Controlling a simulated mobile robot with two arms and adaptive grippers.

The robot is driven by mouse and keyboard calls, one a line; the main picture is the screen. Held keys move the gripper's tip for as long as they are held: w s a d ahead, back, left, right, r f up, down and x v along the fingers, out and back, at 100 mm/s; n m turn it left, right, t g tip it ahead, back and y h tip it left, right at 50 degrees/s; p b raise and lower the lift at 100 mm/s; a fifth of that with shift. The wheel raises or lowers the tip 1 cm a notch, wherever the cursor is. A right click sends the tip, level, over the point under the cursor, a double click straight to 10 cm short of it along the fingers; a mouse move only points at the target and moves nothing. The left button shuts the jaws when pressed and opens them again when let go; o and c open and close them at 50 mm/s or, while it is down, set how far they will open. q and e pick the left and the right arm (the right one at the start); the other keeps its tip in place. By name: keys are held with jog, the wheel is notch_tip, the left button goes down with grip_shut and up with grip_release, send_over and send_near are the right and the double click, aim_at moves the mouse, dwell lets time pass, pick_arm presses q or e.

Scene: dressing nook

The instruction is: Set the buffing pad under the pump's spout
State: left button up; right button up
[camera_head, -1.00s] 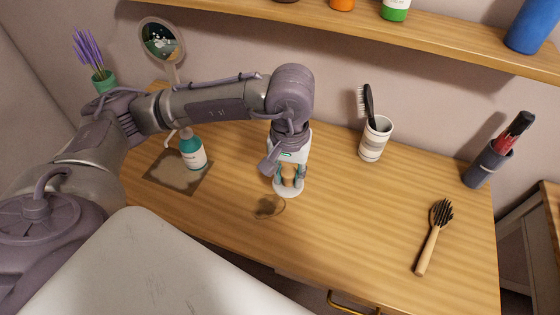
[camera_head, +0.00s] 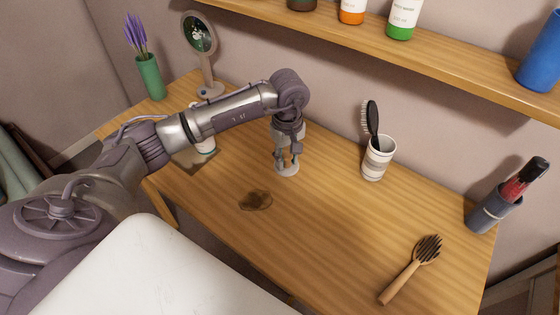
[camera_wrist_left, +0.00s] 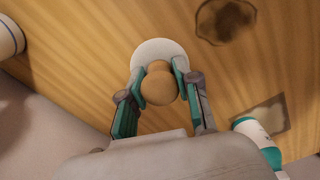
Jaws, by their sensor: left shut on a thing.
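The buffing pad is a pale disc (camera_head: 287,170) with a round wooden knob (camera_wrist_left: 158,85). My left gripper (camera_head: 288,152) points down and is shut on the knob, a finger on each side. The disc is at or just above the tabletop; I cannot tell if it touches. The pump is a teal bottle with a white label (camera_head: 207,147), left of the gripper in the head view and mostly hidden behind my left arm, its spout included. Part of it shows at lower right in the wrist view (camera_wrist_left: 250,128). My right gripper is not in view.
A striped cup with a brush (camera_head: 377,160), a wooden hairbrush (camera_head: 412,268) and a dark holder (camera_head: 494,209) are to the right. A mirror (camera_head: 200,35) stands behind.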

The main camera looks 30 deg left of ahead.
pick_arm(q)
jog(key=shift+w+a+f, duration=0.25)
jog(key=shift+a+f, duration=0.1)
jog(key=shift+a, duration=0.15)
jog(key=shift+w+a+f, duration=0.25)
jog(key=shift+a+f, duration=0.05)
jog(key=shift+a, duration=0.15)
jog(key=shift+w+a+f, duration=0.1)
jog(key=shift+a+f, duration=0.05)
jog(key=shift+f, duration=0.3)
notch_tip(320, 180, down, 4)
jog(key=shift+r+p, duration=0.25)
jog(key=shift+p, duration=0.3)
pick_arm(e)
jog(key=shift+w+d+r, duration=0.6)
jog(key=shift+d+r, duration=0.1)
jog(key=shift+d, duration=0.15)
pick_arm(q)
jog(key=shift+f+b, duration=0.25)
jog(key=shift+b, duration=0.1)
jog(key=o, duration=1)
jog(key=shift+r, duration=0.1)
pick_arm(e)
jog(key=shift+a+f, duration=0.25)
jog(key=shift+a, duration=0.2)
pick_arm(q)
jog(key=shift+o, duration=0.2)
